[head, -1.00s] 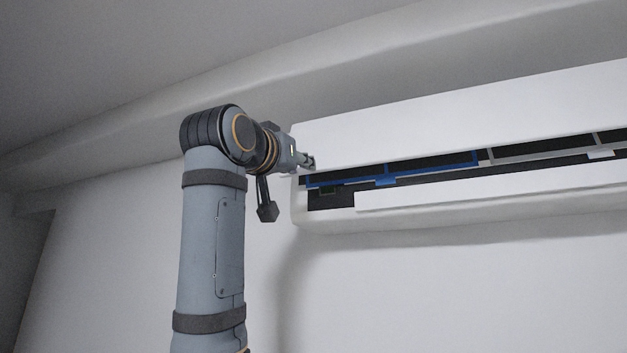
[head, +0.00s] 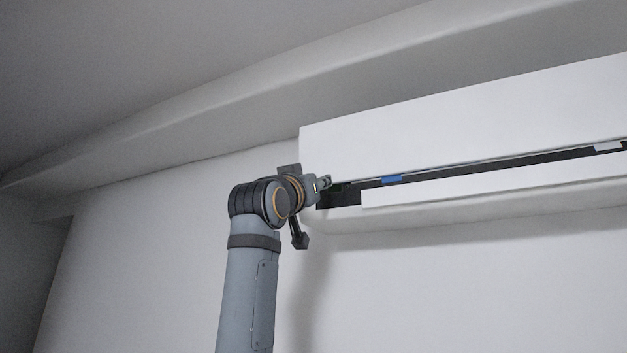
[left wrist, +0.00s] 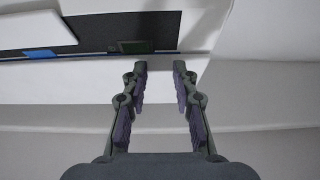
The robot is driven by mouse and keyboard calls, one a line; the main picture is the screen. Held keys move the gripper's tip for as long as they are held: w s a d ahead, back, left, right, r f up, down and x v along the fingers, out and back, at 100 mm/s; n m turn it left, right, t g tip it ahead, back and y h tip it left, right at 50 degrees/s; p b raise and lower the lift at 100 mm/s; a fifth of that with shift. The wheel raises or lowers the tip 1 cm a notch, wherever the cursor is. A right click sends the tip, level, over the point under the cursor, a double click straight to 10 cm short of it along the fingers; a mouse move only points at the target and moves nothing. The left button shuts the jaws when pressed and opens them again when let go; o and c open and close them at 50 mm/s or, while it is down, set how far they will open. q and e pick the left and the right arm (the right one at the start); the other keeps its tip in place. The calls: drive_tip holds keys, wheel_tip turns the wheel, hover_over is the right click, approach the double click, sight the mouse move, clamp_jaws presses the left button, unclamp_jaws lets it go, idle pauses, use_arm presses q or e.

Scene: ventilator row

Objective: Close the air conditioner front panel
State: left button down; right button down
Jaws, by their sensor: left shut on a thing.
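The air conditioner's white front panel (head: 455,125) hangs at the upper right of the head view, its lower edge a narrow dark gap above the lower body. In the left wrist view the panel (left wrist: 60,82) shows as a pale band beside the dark opening. My left gripper (head: 325,183) is at the panel's lower left corner. In the left wrist view its fingers (left wrist: 160,66) stand a little apart, shut on the panel's edge; the exact contact is hard to see. My right gripper is in neither view.
A blue tab (head: 391,179) and a pale tab (head: 607,146) show in the gap. A white lower flap (head: 490,182) runs along the unit's underside. The wall (head: 160,220) left of the unit is bare. A ledge runs above the unit.

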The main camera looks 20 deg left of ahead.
use_arm(q)
drive_tip(key=c, duration=1.5)
unclamp_jaws()
drive_tip(key=shift+w+f, duration=0.15)
drive_tip(key=shift+w, duration=0.05)
drive_tip(key=o, duration=0.5)
drive_tip(key=shift+w+f, duration=0.1)
drive_tip(key=shift+w, duration=0.25)
drive_tip(key=shift+c, duration=0.2)
drive_tip(key=shift+s, duration=0.1)
drive_tip(key=shift+s, duration=0.1)
drive_tip(key=v, duration=1.2)
